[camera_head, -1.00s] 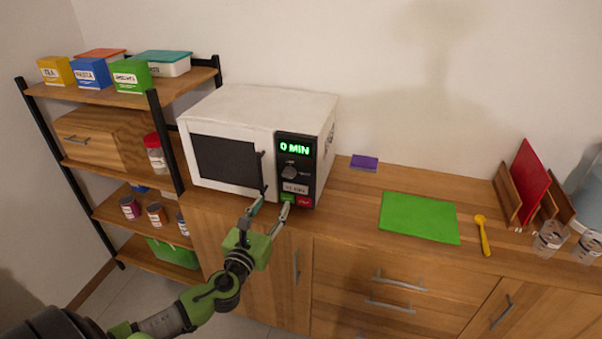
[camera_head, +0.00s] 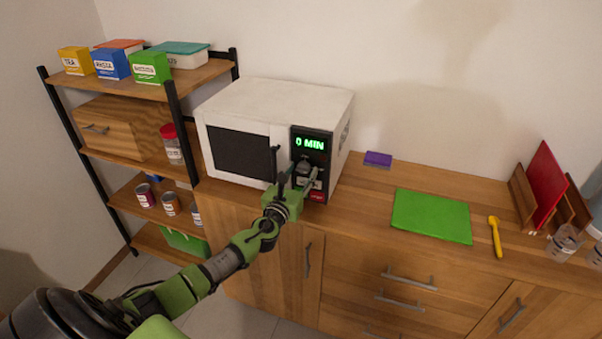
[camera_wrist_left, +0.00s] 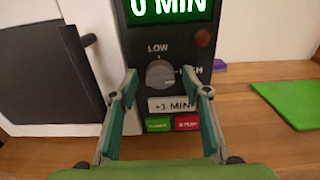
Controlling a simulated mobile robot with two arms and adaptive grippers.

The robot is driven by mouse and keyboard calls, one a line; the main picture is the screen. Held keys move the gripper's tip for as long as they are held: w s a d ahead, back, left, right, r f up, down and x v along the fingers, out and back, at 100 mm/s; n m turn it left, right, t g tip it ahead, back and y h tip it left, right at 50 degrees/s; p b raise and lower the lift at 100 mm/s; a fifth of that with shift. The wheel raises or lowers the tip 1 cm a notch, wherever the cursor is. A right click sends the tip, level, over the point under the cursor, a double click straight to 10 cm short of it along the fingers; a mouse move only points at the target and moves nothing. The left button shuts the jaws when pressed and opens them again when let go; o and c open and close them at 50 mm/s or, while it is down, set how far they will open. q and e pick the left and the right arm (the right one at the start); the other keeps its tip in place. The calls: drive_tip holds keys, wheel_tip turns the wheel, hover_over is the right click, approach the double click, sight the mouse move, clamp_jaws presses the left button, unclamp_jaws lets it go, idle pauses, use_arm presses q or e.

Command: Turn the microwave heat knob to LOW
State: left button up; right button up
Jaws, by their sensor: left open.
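The white microwave (camera_head: 262,110) stands on the wooden counter, with a black control panel at its right reading "0 MIN". Its round grey heat knob (camera_wrist_left: 160,74) shows in the left wrist view, with LOW printed above it and HIGH, partly covered, to its right. The knob's exact pointer direction is hard to tell. My left gripper (camera_wrist_left: 160,86) is open in front of the panel, one finger on each side of the knob. I cannot tell whether the fingers touch it. In the head view the left gripper (camera_head: 297,177) partly covers the lower panel. My right gripper is not in view.
Below the knob are a +1 MIN button (camera_wrist_left: 171,105), a green button (camera_wrist_left: 158,125) and a red button (camera_wrist_left: 188,123). The microwave door handle (camera_wrist_left: 89,40) juts out left of the panel. A green board (camera_head: 431,216) lies right on the counter; a shelf stands left.

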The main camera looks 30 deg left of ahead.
use_arm(q)
drive_tip(key=c, duration=1.1)
drive_tip(key=n+b, duration=0.1)
drive_tip(key=n, duration=0.2)
drive_tip(key=shift+f+b, duration=0.1)
drive_tip(key=shift+b, duration=0.2)
drive_tip(key=n+b, duration=0.1)
drive_tip(key=n, duration=0.2)
drive_tip(key=shift+n, duration=0.4)
drive_tip(key=n+b, duration=0.1)
drive_tip(key=n, duration=0.4)
drive_tip(key=shift+n, duration=0.3)
drive_tip(key=n, duration=0.5)
drive_tip(key=shift+b, duration=0.35)
drive_tip(key=shift+n, duration=0.4)
